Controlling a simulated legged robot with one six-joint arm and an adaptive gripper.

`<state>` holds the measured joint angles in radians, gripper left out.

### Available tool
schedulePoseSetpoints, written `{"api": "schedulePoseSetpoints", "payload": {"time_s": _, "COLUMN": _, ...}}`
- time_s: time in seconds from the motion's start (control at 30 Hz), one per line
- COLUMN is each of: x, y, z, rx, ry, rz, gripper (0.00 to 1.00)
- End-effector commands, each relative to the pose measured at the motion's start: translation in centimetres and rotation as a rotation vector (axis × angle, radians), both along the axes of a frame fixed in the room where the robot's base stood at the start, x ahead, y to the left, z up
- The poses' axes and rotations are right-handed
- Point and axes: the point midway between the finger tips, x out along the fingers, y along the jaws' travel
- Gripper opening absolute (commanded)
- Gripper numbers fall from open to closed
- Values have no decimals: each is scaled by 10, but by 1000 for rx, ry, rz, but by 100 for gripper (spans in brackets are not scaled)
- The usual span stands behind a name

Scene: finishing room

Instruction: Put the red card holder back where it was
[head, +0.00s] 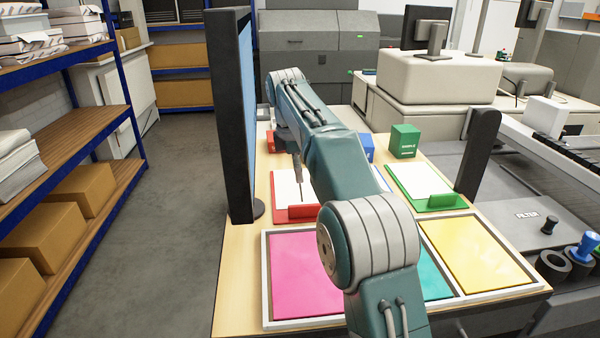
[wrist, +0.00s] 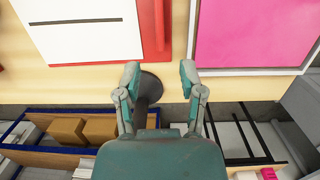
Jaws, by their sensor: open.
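The red card holder (head: 303,212) stands at the front edge of a red-edged board with a white sheet (head: 288,186). In the wrist view the holder (wrist: 154,28) is a red strip beside the white sheet (wrist: 85,22). My gripper (wrist: 160,78) is open and empty, its two fingers apart, with the holder just beyond the fingertips and not between them. In the head view my own arm hides part of the board and most of the gripper.
A dark upright screen (head: 237,115) stands at the table's left edge, close to the arm. A framed tray of pink (head: 300,270), teal and yellow panels lies in front. A green holder (head: 442,201) and a green box (head: 405,141) are to the right.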

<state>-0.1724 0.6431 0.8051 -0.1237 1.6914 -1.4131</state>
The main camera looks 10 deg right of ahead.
Motion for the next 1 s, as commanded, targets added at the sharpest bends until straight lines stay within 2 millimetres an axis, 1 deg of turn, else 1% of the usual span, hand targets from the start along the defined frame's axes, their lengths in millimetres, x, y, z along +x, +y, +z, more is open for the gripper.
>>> {"api": "schedulePoseSetpoints", "payload": {"time_s": 0.17, "x": 0, "y": 0, "z": 2, "rx": 0, "ry": 0, "rz": -1, "gripper": 51}}
{"api": "schedulePoseSetpoints", "payload": {"time_s": 0.23, "x": -4, "y": -2, "z": 5, "rx": 2, "ry": -7, "rz": -17, "gripper": 51}}
{"api": "schedulePoseSetpoints", "payload": {"time_s": 0.27, "x": -7, "y": -3, "z": 8, "rx": 5, "ry": -14, "rz": -30, "gripper": 51}}
{"api": "schedulePoseSetpoints", "payload": {"time_s": 0.37, "x": -24, "y": -11, "z": 23, "rx": 20, "ry": -52, "rz": -116, "gripper": 51}}
{"api": "schedulePoseSetpoints", "payload": {"time_s": 0.5, "x": -61, "y": -25, "z": 42, "rx": 55, "ry": -121, "rz": -288, "gripper": 51}}
{"api": "schedulePoseSetpoints", "payload": {"time_s": 0.57, "x": -77, "y": -31, "z": 47, "rx": 73, "ry": -149, "rz": -363, "gripper": 51}}
{"api": "schedulePoseSetpoints", "payload": {"time_s": 0.7, "x": -120, "y": -43, "z": 54, "rx": 119, "ry": -213, "rz": -538, "gripper": 51}}
{"api": "schedulePoseSetpoints", "payload": {"time_s": 0.87, "x": -172, "y": -55, "z": 51, "rx": 181, "ry": -282, "rz": -739, "gripper": 51}}
{"api": "schedulePoseSetpoints", "payload": {"time_s": 1.0, "x": -219, "y": -64, "z": 39, "rx": 242, "ry": -334, "rz": -916, "gripper": 51}}
